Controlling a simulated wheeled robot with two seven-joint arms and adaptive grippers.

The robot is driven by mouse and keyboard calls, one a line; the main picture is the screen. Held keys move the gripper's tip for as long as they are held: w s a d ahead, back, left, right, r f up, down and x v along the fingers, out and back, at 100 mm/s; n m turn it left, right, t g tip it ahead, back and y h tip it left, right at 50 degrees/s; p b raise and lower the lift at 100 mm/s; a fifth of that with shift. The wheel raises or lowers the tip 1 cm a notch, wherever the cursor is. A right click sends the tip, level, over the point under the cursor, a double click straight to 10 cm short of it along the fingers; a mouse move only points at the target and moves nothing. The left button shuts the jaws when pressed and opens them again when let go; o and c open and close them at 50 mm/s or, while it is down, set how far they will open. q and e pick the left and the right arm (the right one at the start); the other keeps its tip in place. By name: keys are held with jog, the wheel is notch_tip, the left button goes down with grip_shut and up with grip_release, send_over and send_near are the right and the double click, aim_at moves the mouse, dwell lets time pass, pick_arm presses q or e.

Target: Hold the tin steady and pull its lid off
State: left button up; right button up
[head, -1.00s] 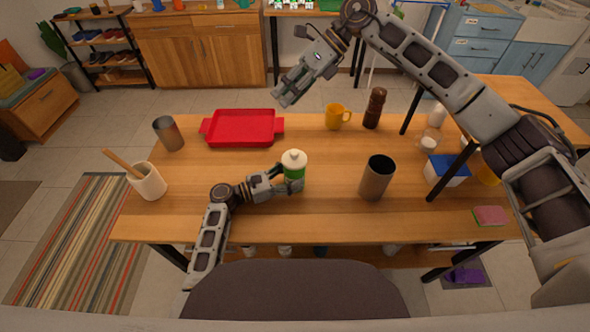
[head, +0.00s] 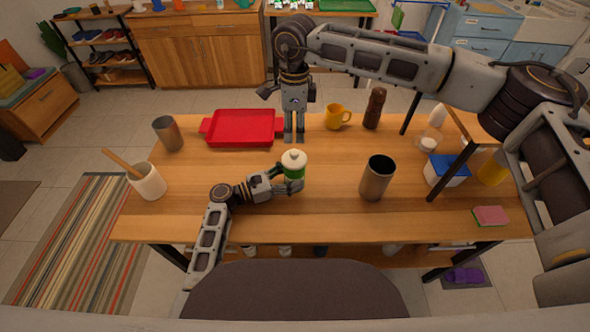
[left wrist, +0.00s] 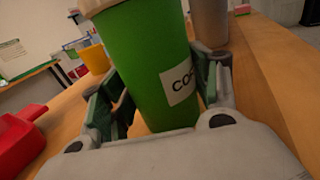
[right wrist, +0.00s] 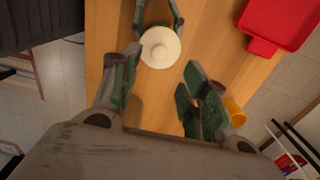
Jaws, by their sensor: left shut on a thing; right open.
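The green tin (head: 294,173) with a white lid (head: 293,157) stands upright on the table. In the left wrist view the tin (left wrist: 148,62) fills the space between the fingers, with part of a dark-lettered label showing. My left gripper (head: 291,180) is shut around the tin's body from the left. My right gripper (head: 294,136) points down above and behind the tin, apart from it. In the right wrist view its fingers (right wrist: 160,85) are spread and empty, with the round lid (right wrist: 160,47) beyond them.
A red tray (head: 240,128) lies behind the tin to the left, and a yellow mug (head: 337,117) and dark pepper mill (head: 374,108) stand behind to the right. A metal cup (head: 376,178) stands right of the tin. The table front is clear.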

aim_at(295, 152)
jog(key=shift+f, duration=0.15)
dwell(0.3)
jog(key=shift+f, duration=4.7)
jog(key=shift+d+f, duration=0.1)
jog(key=shift+f, duration=0.15)
jog(key=shift+s+f, duration=0.1)
